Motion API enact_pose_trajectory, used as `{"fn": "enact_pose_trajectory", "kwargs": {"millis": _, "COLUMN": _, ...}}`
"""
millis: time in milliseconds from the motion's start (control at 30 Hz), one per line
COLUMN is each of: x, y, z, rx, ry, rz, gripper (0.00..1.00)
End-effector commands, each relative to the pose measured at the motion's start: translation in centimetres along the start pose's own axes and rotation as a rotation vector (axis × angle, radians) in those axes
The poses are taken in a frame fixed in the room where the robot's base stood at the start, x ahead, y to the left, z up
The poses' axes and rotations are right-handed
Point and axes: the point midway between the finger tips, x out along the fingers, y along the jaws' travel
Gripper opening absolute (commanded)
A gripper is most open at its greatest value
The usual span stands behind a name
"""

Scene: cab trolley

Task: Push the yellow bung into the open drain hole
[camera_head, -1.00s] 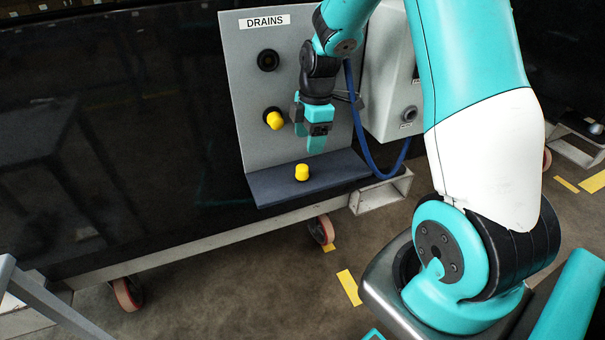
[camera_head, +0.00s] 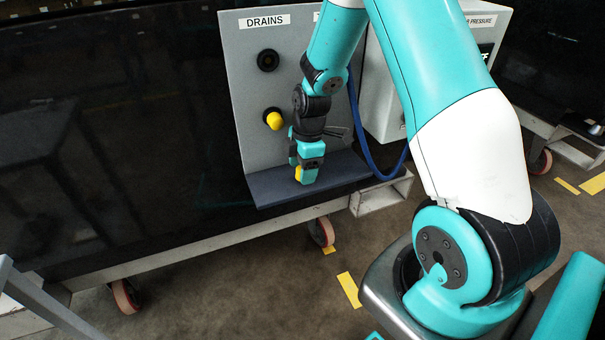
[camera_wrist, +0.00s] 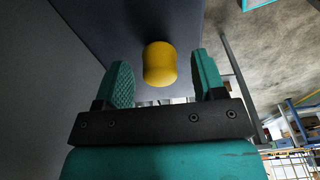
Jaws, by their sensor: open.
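The loose yellow bung (camera_head: 298,173) stands on the dark shelf (camera_head: 265,187) below the grey drains panel (camera_head: 245,100). My gripper (camera_head: 304,177) points down over it and hides most of it. In the wrist view the bung (camera_wrist: 160,64) shows between the two open fingers of my gripper (camera_wrist: 160,82), with a gap on each side. The open drain hole (camera_head: 268,60) is a dark round ring high on the panel. A second yellow bung (camera_head: 274,120) sits in the panel below that hole.
A blue hose (camera_head: 364,140) hangs right of my gripper, beside a grey box (camera_head: 385,110). A "DRAINS" label (camera_head: 264,21) tops the panel. The shelf left of my gripper is clear.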

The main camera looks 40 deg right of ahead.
Motion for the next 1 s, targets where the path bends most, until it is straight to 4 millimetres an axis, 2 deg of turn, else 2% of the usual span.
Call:
{"fn": "enact_pose_trajectory", "kwargs": {"millis": 100, "x": 0.6, "y": 0.0, "z": -0.02, "rx": 0.0, "ry": 0.0, "rz": 0.0, "gripper": 0.64}}
{"fn": "enact_pose_trajectory", "kwargs": {"millis": 400, "x": 0.59, "y": 0.01, "z": -0.01, "rx": 0.0, "ry": 0.0, "rz": 0.001, "gripper": 0.64}}
{"fn": "enact_pose_trajectory", "kwargs": {"millis": 467, "x": 0.59, "y": 0.01, "z": -0.01, "rx": 0.0, "ry": 0.0, "rz": 0.001, "gripper": 0.52}}
{"fn": "enact_pose_trajectory", "kwargs": {"millis": 633, "x": 0.58, "y": 0.0, "z": 0.0, "rx": 0.0, "ry": 0.0, "rz": 0.0, "gripper": 0.13}}
{"fn": "enact_pose_trajectory", "kwargs": {"millis": 1000, "x": 0.29, "y": 0.02, "z": -0.03, "rx": 0.0, "ry": 0.0, "rz": 0.001, "gripper": 0.12}}
